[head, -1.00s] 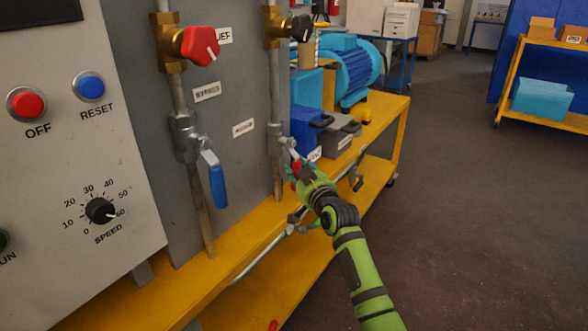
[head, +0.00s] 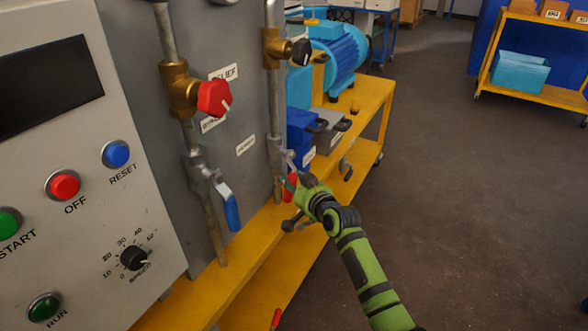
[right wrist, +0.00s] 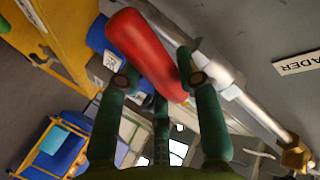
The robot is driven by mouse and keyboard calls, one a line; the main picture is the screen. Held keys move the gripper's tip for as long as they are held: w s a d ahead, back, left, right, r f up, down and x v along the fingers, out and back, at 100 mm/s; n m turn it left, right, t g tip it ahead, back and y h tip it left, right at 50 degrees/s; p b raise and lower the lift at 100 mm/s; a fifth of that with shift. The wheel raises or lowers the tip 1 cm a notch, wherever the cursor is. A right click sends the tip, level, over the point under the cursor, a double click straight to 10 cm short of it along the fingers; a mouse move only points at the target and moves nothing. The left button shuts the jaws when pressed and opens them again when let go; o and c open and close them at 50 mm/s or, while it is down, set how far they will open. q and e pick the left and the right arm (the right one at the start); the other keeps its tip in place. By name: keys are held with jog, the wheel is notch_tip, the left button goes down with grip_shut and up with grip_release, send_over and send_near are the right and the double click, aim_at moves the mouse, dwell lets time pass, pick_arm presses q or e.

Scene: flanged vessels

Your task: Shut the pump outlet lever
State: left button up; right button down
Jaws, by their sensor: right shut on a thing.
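A red lever handle (head: 289,186) hangs roughly downward from a metal valve (head: 277,155) on the right-hand pipe. My right gripper (head: 293,181) is shut on this handle. My left gripper is not in view.
A blue lever (head: 231,207) hangs from the left-hand pipe, below a red relief knob (head: 213,98). The control panel (head: 90,150) stands at left. The yellow bench (head: 330,160) carries a blue pump motor (head: 338,58). Open floor (head: 450,200) lies at right.

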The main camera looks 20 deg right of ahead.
jog(key=p, duration=0.1)
jog(key=r+m+p, duration=0.1)
jog(key=p, duration=0.1)
jog(key=g+p, duration=0.1)
jog(key=shift+s+a+r+y, duration=0.3)
jog(key=shift+a+r, duration=0.05)
jog(key=shift+r, duration=0.05)
jog(key=m+g+p, duration=0.1)
jog(key=p, duration=0.2)
jog(key=s+a+r+m+g+y+p, duration=0.1)
jog(key=p, duration=0.2)
jog(key=a+r+m+g+y+p, duration=0.1)
jog(key=m+p, duration=0.1)
jog(key=p, duration=0.1)
jog(key=shift+s+r, duration=0.15)
jog(key=shift+s, duration=0.1)
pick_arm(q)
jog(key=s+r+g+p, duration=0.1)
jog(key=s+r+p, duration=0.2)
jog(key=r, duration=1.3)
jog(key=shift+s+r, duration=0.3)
pick_arm(e)
jog(key=shift+s+a+r+m+g+y, duration=0.15)
jog(key=shift+r+m+g+y, duration=0.35)
jog(key=shift+m+g+y, duration=0.15)
jog(key=shift+s+a+r+m+g+y, duration=0.15)
jog(key=shift+r+m+g+y, duration=0.3)
jog(key=shift+m+g+y, duration=0.15)
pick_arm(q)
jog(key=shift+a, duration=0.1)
